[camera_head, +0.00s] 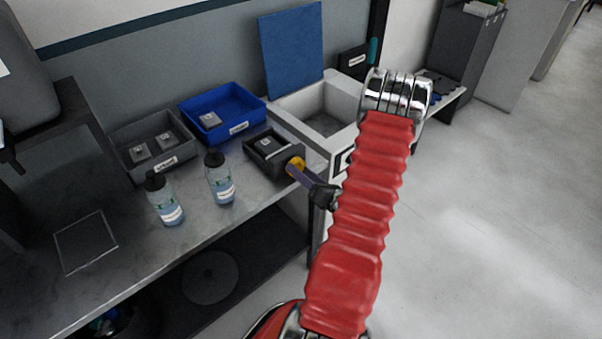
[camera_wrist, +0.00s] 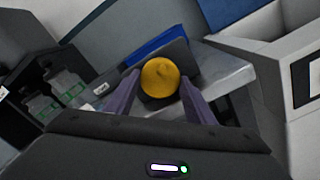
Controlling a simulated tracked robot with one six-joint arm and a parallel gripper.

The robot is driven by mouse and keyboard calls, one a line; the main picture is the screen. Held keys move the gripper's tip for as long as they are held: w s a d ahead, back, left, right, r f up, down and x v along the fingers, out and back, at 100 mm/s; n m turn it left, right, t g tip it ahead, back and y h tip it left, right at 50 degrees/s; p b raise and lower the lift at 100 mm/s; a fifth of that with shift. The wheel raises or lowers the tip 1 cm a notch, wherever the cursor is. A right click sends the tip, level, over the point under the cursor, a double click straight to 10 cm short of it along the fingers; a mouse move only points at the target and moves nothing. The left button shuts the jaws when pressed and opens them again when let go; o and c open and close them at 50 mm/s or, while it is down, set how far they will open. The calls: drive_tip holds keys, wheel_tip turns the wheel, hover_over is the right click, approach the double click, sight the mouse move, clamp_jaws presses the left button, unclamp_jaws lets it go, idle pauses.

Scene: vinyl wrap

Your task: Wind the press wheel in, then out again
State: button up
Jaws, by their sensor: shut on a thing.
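The press (camera_head: 268,152) is a dark box-shaped fixture on the bench, right of the blue bin. Its yellow wheel (camera_head: 295,165) faces the bench's front edge. My gripper (camera_head: 297,172) is shut on the yellow wheel. In the wrist view the wheel (camera_wrist: 160,77) shows as a round yellow knob between my two purple-grey fingers (camera_wrist: 160,92), one on each side. The press body behind the wheel is mostly hidden in the wrist view. My red-sleeved arm covers part of the area right of the press.
A grey bin (camera_head: 150,150) and a blue bin (camera_head: 222,112) hold small grey blocks. Two clear bottles with black caps (camera_head: 165,200) (camera_head: 219,180) stand left of the press. A white basin (camera_head: 325,110) and an upright blue panel (camera_head: 291,45) are behind. Floor at right is clear.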

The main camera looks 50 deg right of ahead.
drive_tip(key=o, duration=1)
drive_tip(key=shift+o, duration=0.2)
drive_tip(key=shift+s+f, duration=0.1)
